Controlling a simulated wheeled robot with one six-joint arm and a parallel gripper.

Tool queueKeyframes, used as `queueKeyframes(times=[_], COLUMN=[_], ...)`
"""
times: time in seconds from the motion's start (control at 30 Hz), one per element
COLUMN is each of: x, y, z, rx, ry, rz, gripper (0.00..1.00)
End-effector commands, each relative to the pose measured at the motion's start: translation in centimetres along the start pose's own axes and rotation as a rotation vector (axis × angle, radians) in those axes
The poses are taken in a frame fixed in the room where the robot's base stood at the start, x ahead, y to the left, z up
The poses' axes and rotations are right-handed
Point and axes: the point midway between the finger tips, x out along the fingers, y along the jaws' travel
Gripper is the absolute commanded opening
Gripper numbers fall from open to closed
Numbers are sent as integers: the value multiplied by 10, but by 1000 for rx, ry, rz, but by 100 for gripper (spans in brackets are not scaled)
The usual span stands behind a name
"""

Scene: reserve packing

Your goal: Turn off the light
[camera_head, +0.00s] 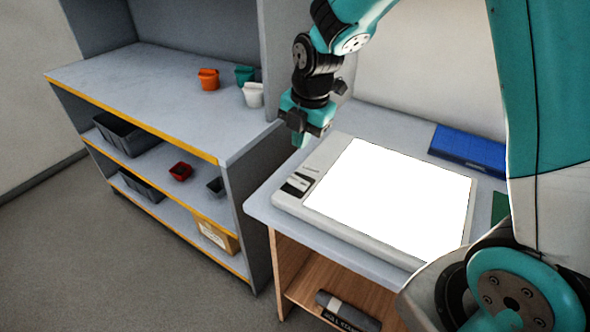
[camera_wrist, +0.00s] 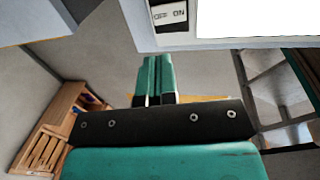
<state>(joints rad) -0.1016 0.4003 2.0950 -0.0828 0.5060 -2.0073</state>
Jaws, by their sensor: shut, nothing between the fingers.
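The light is a flat light box (camera_head: 322,171) on the table, its panel glowing bright white. A dark rocker switch (camera_head: 297,184) is set in the left end of its pale frame. In the wrist view the switch (camera_wrist: 168,15), marked with lettering, is at the top, beside the white panel (camera_wrist: 260,17). My gripper (camera_head: 301,141) is above the left back corner of the light box, behind the switch and apart from it. In the wrist view my gripper (camera_wrist: 155,66) has its two teal fingers together, with nothing between them.
A grey shelf unit (camera_head: 150,80) stands at left, with orange (camera_head: 208,79), teal (camera_head: 244,74) and white (camera_head: 253,95) cups on top. A blue box (camera_head: 468,150) lies behind the light box at right. A dark roll (camera_head: 347,312) lies under the table.

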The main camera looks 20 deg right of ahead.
Motion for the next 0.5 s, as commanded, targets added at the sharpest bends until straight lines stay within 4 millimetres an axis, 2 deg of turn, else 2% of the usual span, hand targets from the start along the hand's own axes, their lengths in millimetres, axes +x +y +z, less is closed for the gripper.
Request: queueKeyframes(times=[0.1,0.3,0.5], x=[27,68,94], y=[-1,-1,0], z=[-1,-1,0], rx=[0,0,0], ry=[3,2,1], rz=[-6,-5,-2], gripper=[0,0,0])
